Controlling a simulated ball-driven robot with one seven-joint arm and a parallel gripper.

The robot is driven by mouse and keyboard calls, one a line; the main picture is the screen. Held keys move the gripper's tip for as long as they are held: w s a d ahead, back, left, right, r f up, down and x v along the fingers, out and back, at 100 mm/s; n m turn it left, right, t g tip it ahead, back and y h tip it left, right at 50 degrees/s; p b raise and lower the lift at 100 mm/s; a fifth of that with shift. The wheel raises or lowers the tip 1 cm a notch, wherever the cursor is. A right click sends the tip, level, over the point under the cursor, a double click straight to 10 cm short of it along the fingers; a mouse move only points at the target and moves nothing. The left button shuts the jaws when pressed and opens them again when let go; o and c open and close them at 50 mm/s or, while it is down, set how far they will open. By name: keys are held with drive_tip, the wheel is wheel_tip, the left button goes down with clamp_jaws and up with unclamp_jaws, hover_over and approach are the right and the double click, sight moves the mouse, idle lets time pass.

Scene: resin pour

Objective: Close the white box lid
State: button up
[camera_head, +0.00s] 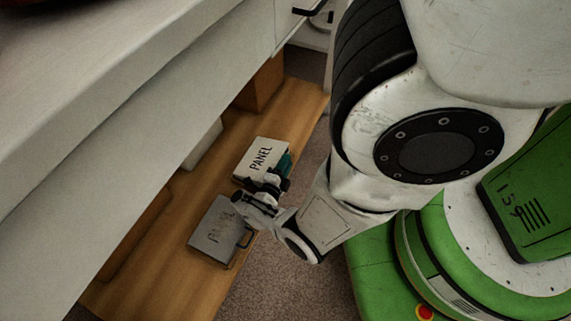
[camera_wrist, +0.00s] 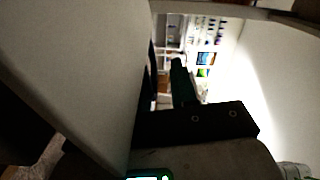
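A white box (camera_head: 259,157) marked PANEL lies on the wooden shelf, with a teal part (camera_head: 284,164) at its right side. How far its lid stands open is too small to tell. My gripper (camera_head: 262,183) is at the near edge of this box, in front of its lettered face; I cannot tell whether they touch. The wrist view shows a dark finger (camera_wrist: 183,82) of my gripper beside a large pale surface that I cannot identify. The gap between the fingers is not clear, and no held thing shows.
A grey case (camera_head: 213,233) marked PANEL, with a dark handle, lies on the wooden shelf (camera_head: 172,269) just below my gripper. A pale counter (camera_head: 95,130) overhangs the shelf on the left. A brown box (camera_head: 262,84) stands farther back. Carpet (camera_head: 290,225) lies right of the shelf.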

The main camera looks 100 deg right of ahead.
drive_tip(key=shift+o, duration=0.4)
drive_tip(key=shift+r, duration=0.1)
drive_tip(key=shift+r+p, duration=0.25)
drive_tip(key=shift+p, duration=0.05)
wheel_tip(320, 180, up, 3)
drive_tip(key=p, duration=0.3)
drive_tip(key=shift+r, duration=0.15)
drive_tip(key=s+a+r+p, duration=0.9)
drive_tip(key=s+a+p, duration=0.1)
drive_tip(key=p, duration=0.1)
drive_tip(key=shift+p, duration=0.35)
